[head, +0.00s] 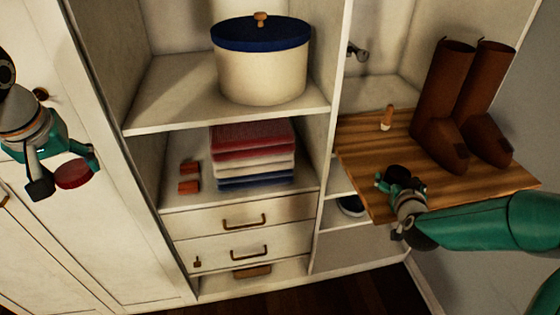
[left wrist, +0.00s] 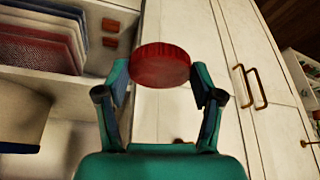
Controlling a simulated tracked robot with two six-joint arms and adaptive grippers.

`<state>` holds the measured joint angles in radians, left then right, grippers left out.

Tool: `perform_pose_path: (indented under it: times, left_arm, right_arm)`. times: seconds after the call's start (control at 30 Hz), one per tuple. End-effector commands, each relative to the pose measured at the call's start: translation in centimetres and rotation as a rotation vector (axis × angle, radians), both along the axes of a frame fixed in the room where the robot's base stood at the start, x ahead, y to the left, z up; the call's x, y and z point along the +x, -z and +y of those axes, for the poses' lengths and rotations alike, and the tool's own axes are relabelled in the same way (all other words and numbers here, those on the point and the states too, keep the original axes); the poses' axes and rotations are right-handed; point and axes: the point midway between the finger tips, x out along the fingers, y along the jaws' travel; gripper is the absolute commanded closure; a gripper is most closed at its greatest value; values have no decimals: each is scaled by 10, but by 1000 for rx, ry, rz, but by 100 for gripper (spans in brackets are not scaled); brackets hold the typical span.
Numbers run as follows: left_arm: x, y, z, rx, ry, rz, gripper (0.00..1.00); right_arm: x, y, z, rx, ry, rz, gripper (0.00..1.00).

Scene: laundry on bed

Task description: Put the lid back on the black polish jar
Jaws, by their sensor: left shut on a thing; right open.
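A red, ribbed round lid (left wrist: 160,65) is held between the two fingertips of my left gripper (left wrist: 160,80), and the lid also shows in the head view (head: 73,175). My left gripper (head: 66,174) is at the far left, in front of the white cabinet door and well away from the wooden board. A small dark round thing, seemingly the black polish jar (head: 397,172), is on the board's near part. My right gripper (head: 402,190) is open right at it; I cannot tell whether the fingers touch it.
The wooden board (head: 480,187) carries brown boots (head: 440,105) and a small wooden-handled item (head: 387,118). The wardrobe shelves hold a cream pot with blue lid (head: 262,75), folded cloths (head: 252,155) and small red blocks (head: 189,178). Drawers (head: 244,215) are below. A divider stands between shelves and board.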

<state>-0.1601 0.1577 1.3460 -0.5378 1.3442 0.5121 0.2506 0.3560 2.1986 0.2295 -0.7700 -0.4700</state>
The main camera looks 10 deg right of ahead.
Motion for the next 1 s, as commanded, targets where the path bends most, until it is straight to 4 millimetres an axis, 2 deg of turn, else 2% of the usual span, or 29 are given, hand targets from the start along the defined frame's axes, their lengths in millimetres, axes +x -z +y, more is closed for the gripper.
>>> perform_pose_path:
  times: [0.13, 0.47, 0.9, 0.93, 0.97, 1.0]
  left_arm:
    - [0, -4, 0, 0, 0, 0, 51]
    - [0, -3, 0, 0, 0, 0, 51]
    - [0, -3, 0, 0, 0, 0, 51]
    - [0, -3, 0, 0, -1, 0, 51]
    - [0, -3, 0, 0, -1, 0, 51]
    - [0, -3, 0, 0, -1, 0, 51]
  right_arm:
    - [10, 4, -4, 0, 0, 0, 11]
    - [11, 4, -4, 0, 0, 0, 11]
    - [11, 4, -3, 0, -1, -1, 82]
    - [11, 4, -3, -2, 0, -2, 82]
    - [11, 4, -3, -2, 0, -2, 88]
    - [11, 4, -3, -2, 0, -2, 88]
